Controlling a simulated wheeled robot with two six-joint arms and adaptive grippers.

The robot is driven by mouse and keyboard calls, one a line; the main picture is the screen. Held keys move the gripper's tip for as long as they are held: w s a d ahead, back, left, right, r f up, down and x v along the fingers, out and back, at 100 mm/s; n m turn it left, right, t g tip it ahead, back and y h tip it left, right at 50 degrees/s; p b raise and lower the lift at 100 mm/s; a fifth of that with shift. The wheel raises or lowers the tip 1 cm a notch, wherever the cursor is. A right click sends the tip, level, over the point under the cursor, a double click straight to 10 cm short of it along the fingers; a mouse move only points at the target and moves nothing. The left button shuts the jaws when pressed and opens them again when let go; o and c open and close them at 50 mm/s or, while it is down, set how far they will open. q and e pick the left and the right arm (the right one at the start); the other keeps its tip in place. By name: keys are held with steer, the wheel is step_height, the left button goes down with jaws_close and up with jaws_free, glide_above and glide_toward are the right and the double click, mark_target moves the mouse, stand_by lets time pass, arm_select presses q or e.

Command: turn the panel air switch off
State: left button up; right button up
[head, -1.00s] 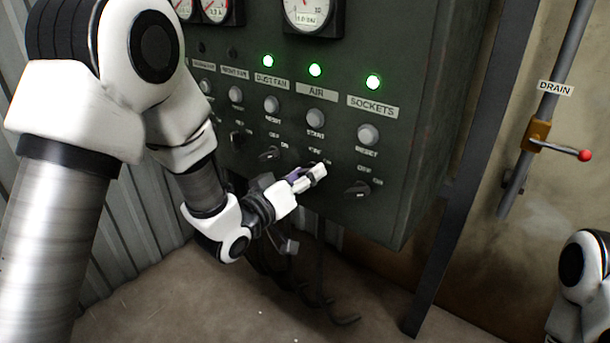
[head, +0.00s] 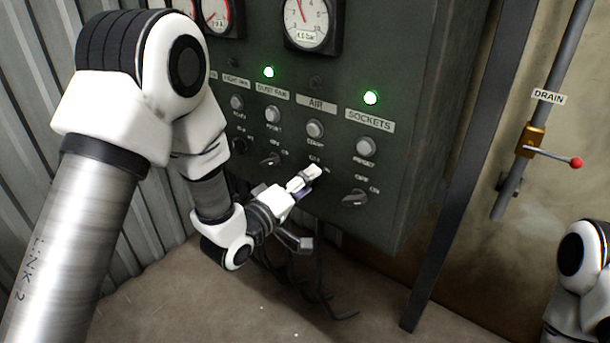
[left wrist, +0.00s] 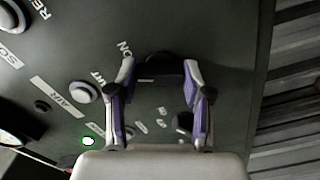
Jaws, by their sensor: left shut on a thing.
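The panel air switch is a dark rotary knob below the AIR label (head: 316,105) and a grey start button. My left gripper (head: 312,174) is at this knob in the head view and mostly hides it. In the left wrist view the knob (left wrist: 160,70) sits between the two fingertips, and the gripper is shut on it. The air lamp (head: 316,82) above the label is dark. My right gripper is out of view; only part of my right arm shows at the right edge.
The dust fan lamp (head: 268,72) and sockets lamp (head: 371,97) glow green. The sockets switch (head: 355,198) is close to the right of my left gripper, and the dust fan switch (head: 270,160) to its left. A drain valve lever (head: 550,157) is on the right wall.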

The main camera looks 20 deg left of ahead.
arm_select(q)
steer(key=n+p, duration=0.2)
steer(key=n, duration=0.2)
steer(key=shift+n, duration=0.4)
stand_by(0.4)
steer(key=o, duration=1.2)
steer(key=shift+c, duration=0.2)
steer(key=shift+s, duration=0.1)
steer(key=v, duration=0.7)
steer(key=shift+s, duration=0.15)
steer(key=shift+a, duration=0.1)
